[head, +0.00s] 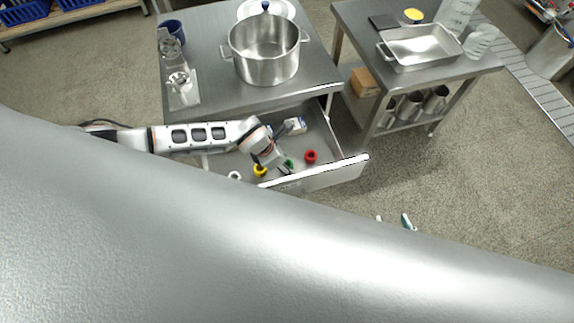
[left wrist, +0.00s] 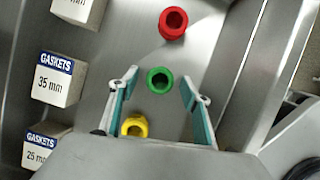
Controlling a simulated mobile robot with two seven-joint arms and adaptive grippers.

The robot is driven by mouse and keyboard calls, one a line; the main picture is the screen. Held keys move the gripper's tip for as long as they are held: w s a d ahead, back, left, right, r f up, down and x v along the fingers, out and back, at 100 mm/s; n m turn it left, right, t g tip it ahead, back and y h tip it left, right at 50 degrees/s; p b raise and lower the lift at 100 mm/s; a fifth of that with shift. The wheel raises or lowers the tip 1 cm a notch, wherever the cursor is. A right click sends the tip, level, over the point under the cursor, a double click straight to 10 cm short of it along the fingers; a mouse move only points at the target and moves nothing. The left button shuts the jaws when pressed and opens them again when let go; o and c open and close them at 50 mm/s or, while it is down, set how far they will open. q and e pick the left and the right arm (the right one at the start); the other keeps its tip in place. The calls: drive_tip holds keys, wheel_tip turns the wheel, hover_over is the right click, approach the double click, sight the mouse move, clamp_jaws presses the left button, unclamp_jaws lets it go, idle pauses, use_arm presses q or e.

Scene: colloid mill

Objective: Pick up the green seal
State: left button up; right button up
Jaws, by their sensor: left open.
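The green seal (left wrist: 151,84) is a short ring lying in the open drawer. It also shows in the head view (head: 289,163), partly hidden by my left gripper. My left gripper (head: 285,168) is open, pointing down into the drawer. In the left wrist view, its teal fingers (left wrist: 159,77) appear on either side of the green seal with clear gaps; I cannot tell how far above it they are. My right gripper (head: 393,220) shows only its teal fingertips, apart and empty, over the floor beyond a large grey surface.
A red seal (left wrist: 172,22) and a yellow seal (left wrist: 136,126) lie near the green one. White gasket boxes (left wrist: 60,79) stand along one side. The drawer's front wall (head: 330,174) is close to my left gripper. A pot (head: 265,65) stands on the table above.

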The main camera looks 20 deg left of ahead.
use_arm(q)
drive_tip(key=c, duration=1)
drive_tip(key=shift+r, duration=0.1)
